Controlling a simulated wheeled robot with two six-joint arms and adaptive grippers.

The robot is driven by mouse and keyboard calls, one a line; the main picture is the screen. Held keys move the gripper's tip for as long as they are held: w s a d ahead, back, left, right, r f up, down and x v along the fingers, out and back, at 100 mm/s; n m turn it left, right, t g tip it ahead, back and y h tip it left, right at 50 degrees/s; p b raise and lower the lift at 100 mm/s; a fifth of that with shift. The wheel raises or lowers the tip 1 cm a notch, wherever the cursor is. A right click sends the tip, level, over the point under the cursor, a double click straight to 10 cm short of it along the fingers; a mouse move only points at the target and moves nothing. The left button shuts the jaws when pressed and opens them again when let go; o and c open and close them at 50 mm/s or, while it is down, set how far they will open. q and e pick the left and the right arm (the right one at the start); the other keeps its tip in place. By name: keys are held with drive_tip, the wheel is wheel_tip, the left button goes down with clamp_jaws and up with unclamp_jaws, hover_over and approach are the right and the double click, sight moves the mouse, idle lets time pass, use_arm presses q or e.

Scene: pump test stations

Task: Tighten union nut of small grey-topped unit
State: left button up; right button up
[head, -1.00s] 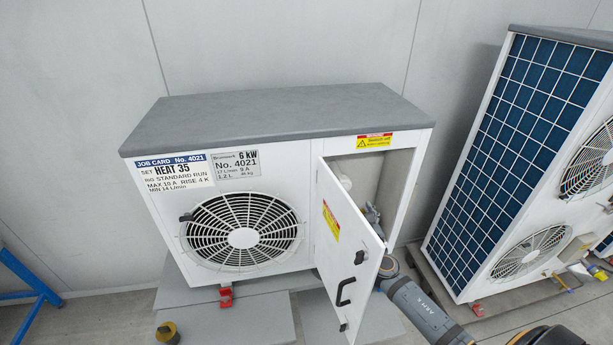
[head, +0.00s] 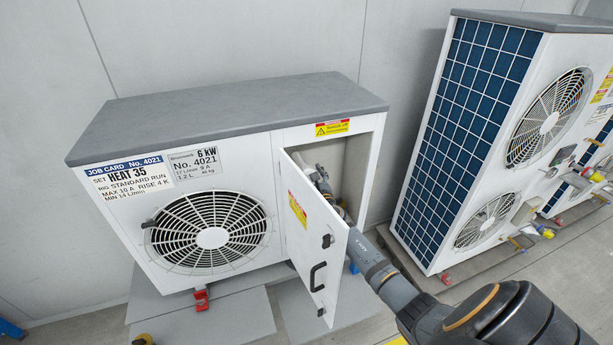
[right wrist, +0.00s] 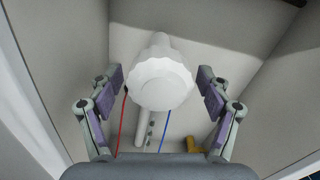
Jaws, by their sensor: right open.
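The small grey-topped unit (head: 230,115) stands with its right-hand service door (head: 318,245) swung open. My right gripper (head: 321,176) reaches past the door into the compartment. The right wrist view shows the white, ribbed union nut (right wrist: 162,82) on a white pipe. The two fingers of my right gripper stand open on either side of the nut, with a gap visible on each side. In the head view the nut is hidden behind the gripper and door. My left gripper is not in view.
A larger unit with a blue grille (head: 470,100) stands to the right. Inside the compartment are a red wire (right wrist: 123,125), a blue wire (right wrist: 164,130) and a yellow fitting (right wrist: 193,145). The open door's edge is close to my right arm.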

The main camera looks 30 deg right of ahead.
drive_tip(key=c, duration=1.2)
drive_tip(key=shift+m, duration=0.4)
drive_tip(key=m+b, duration=0.1)
drive_tip(key=m, duration=0.2)
drive_tip(key=shift+f+m, duration=0.1)
drive_tip(key=shift+m, duration=0.3)
drive_tip(key=m+b, duration=0.1)
drive_tip(key=m, duration=0.3)
drive_tip(key=shift+a+m, duration=0.15)
drive_tip(key=shift+m, duration=0.15)
drive_tip(key=m+b, duration=0.1)
drive_tip(key=m, duration=0.3)
drive_tip(key=shift+w, duration=0.1)
drive_tip(key=shift+a+r+m+b, duration=0.15)
drive_tip(key=shift+m+b, duration=0.4)
drive_tip(key=shift+m, duration=1.25)
